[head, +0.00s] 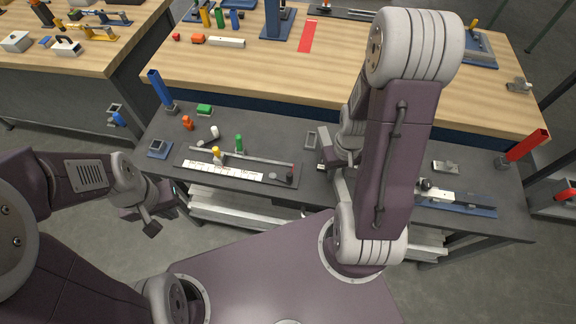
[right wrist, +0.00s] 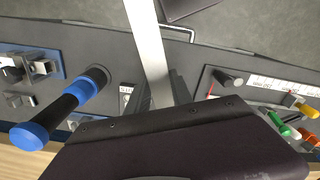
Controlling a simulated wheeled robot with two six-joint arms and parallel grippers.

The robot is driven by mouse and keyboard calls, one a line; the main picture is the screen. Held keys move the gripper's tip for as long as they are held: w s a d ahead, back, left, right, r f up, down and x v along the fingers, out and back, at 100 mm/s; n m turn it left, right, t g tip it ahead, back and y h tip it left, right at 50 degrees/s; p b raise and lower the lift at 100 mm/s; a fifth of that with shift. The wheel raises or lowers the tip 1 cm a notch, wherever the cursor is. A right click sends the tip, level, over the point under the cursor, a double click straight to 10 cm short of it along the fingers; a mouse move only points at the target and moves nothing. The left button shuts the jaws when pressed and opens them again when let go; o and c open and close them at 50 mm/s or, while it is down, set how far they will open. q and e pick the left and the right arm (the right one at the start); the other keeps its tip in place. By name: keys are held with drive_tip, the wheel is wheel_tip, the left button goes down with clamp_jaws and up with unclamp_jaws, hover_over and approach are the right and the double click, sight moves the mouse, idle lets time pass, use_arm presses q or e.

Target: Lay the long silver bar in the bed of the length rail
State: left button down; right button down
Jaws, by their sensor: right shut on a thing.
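The long silver bar (right wrist: 146,40) is between the fingers of my right gripper (right wrist: 160,92) in the right wrist view, reaching away toward the top edge. In the head view my right arm hides the gripper and most of the bar. The length rail (head: 222,172) lies on the dark bench, left of my right arm, with a white scale along its front. Its scale end also shows at the right of the right wrist view (right wrist: 262,82), apart from the bar. My left gripper (head: 147,212) hangs in front of the bench's left end; its finger gap is unclear.
A green peg (head: 239,143) and a yellow-topped piece (head: 217,155) stand by the rail. A blue post (head: 160,88) and a red post (head: 527,145) rise at the bench's ends. A blue-based fixture (head: 460,205) lies right of my right arm. A wooden table (head: 260,75) stands behind.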

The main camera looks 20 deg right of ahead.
drive_tip(key=w+a+f+b, duration=0.1)
drive_tip(key=w+f, duration=0.1)
drive_tip(key=w, duration=0.1)
drive_tip(key=w+a+f+b, duration=0.2)
drive_tip(key=w, duration=0.1)
drive_tip(key=w+a+f+b, duration=0.2)
drive_tip(key=w, duration=0.1)
drive_tip(key=shift+f, duration=0.3)
drive_tip(key=shift+w+a, duration=0.15)
drive_tip(key=shift+w, duration=0.15)
drive_tip(key=shift+s+f, duration=0.15)
drive_tip(key=shift+f, duration=0.1)
wheel_tip(320, 180, down, 4)
drive_tip(key=b, duration=0.4)
drive_tip(key=shift+r, duration=0.3)
drive_tip(key=shift+f, duration=0.2)
drive_tip(key=c, duration=1.4)
unclamp_jaws()
